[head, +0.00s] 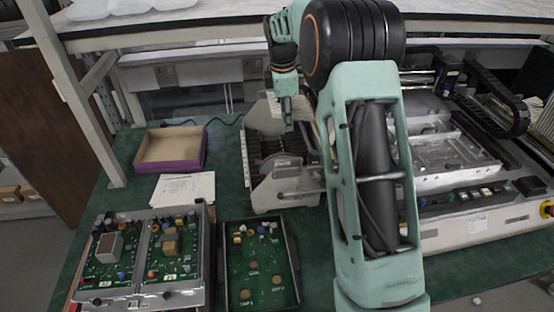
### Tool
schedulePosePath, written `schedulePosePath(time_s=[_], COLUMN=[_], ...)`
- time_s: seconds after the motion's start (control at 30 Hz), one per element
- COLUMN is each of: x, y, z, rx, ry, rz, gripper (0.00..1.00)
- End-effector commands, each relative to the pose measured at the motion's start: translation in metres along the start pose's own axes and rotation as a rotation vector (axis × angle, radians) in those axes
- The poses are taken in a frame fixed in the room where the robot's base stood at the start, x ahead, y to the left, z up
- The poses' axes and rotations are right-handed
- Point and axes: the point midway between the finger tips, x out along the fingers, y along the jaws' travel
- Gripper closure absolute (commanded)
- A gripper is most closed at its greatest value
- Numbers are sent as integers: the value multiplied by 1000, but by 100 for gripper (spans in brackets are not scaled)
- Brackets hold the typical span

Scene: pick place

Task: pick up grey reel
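The grey reel (284,187) appears to be the light grey piece with plate-like sides on the green table, left of my arm. Dark slatted parts show between its near and far plates. My arm rises through the right middle of the view and bends left at the top. My gripper (288,112) points down over the far part of the grey piece. Its fingers are small and seen edge-on, so I cannot tell whether they are open or touching it. My arm hides the area right of the reel.
An open purple-edged cardboard box (171,148) and white papers (184,189) lie to the left. Circuit boards in a metal frame (140,255) and a black tray (259,265) stand in front. A large machine (465,205) fills the right. A shelf (200,28) crosses above.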

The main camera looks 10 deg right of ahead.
Motion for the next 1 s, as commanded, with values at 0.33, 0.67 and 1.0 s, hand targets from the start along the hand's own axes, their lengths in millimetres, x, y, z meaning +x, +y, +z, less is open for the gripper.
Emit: schedulePosePath(time_s=[0.33, 0.67, 1.0], x=[40, 85, 122], y=[-23, -32, -34], z=[-15, -20, -24], rx=[-66, -67, -66], ry=[100, 99, 99], rz=[-174, -175, -174], gripper=[66, 66, 66])
